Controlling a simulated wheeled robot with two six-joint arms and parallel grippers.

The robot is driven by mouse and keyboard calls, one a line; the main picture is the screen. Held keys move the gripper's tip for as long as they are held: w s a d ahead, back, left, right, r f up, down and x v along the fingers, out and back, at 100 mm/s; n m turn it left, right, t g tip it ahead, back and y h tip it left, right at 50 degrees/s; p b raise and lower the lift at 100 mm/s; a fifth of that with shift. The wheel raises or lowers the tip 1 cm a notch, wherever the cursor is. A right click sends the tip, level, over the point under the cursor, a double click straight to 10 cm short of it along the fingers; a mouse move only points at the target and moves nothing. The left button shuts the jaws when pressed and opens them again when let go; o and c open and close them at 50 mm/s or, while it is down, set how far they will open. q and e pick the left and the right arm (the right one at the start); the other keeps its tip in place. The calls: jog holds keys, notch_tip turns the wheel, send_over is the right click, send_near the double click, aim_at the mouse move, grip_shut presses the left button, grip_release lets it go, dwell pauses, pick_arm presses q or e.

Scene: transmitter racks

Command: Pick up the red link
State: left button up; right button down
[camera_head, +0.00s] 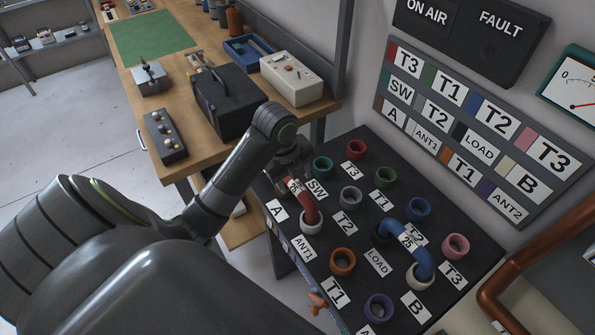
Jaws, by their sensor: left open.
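The red link (309,205) is a short curved red tube with a small pale label, on the dark patch panel (352,256). Its near end meets the white socket (311,223) by the ANT1 label. Its far end runs up under my left gripper (293,172), which hides that end and its socket. My left gripper is open, right over the far part of the red link. I cannot tell whether the fingers touch it. My right gripper is not in view.
A blue link (408,237) bridges a dark socket and a cream socket (420,276). Several coloured sockets stand around, including orange (342,262) and grey (350,197). A wooden bench (190,165) with a black case (229,100) lies behind my arm. A label board (478,131) hangs at right.

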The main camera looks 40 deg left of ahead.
aim_at(297, 186)
pick_arm(q)
jog(key=shift+w+d+f, duration=0.1)
jog(key=shift+w+f, duration=0.05)
jog(key=shift+f, duration=0.8)
jog(key=shift+d+f+p, duration=0.1)
jog(key=shift+f+p, duration=0.35)
jog(key=shift+f, duration=0.1)
jog(key=shift+w+d+f+p, duration=0.1)
jog(key=shift+w+f+p, duration=0.15)
jog(key=shift+f, duration=0.8)
jog(key=shift+w+d+f+p, duration=0.1)
jog(key=shift+w+f+p, duration=0.1)
jog(key=shift+f, duration=0.85)
grip_shut()
